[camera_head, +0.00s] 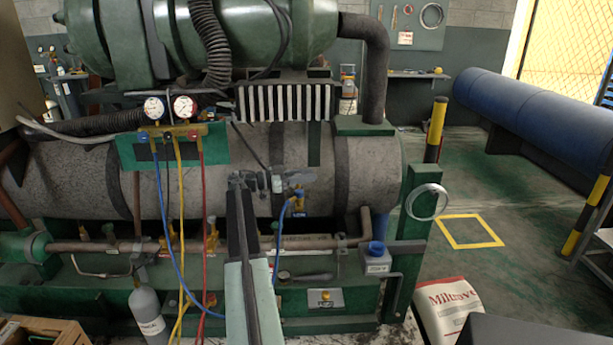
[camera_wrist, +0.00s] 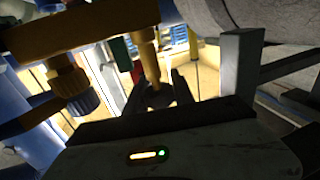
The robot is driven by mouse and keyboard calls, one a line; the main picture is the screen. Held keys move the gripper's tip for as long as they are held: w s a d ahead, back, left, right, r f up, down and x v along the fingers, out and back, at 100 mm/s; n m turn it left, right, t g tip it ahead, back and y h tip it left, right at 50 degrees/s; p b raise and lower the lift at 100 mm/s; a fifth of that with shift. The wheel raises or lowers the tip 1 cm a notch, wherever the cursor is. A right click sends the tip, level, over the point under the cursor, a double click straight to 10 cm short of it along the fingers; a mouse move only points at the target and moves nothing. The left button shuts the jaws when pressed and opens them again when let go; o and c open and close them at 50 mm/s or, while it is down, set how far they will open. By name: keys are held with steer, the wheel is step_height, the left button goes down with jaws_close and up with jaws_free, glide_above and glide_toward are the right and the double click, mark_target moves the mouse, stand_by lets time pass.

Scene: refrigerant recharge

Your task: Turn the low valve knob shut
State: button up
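My gripper (camera_head: 279,182) is just left of this valve, at the end of my arm. In the wrist view, brass fittings (camera_wrist: 100,25) cross the top, and a blue knurled knob (camera_wrist: 82,103) hangs at the left. A brass stem (camera_wrist: 147,60) comes down toward my gripper's dark fingers (camera_wrist: 160,88). A dark piece sits between the fingers at the stem's end. Shadow hides whether they touch it.
A manifold with two gauges (camera_head: 168,107) is mounted at left, with blue, yellow and red hoses hanging from it. A white sack (camera_head: 447,308) lies at right. The floor beyond is open.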

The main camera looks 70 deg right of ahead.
jaws_close()
steer(key=shift+s+a+m+g+y, duration=0.15)
steer(key=shift+m+g+y, duration=0.3)
steer(key=shift+m+y, duration=0.5)
steer(key=shift+w+a+m+g+y, duration=0.15)
steer(key=shift+m+g+y, duration=0.35)
steer(key=shift+y, duration=0.75)
steer(key=shift+s+a+m+g+y, duration=0.2)
steer(key=shift+m+g+y, duration=0.15)
steer(key=shift+m+y, duration=0.65)
steer(key=o, duration=0.9)
jaws_free()
steer(key=shift+w, duration=0.1)
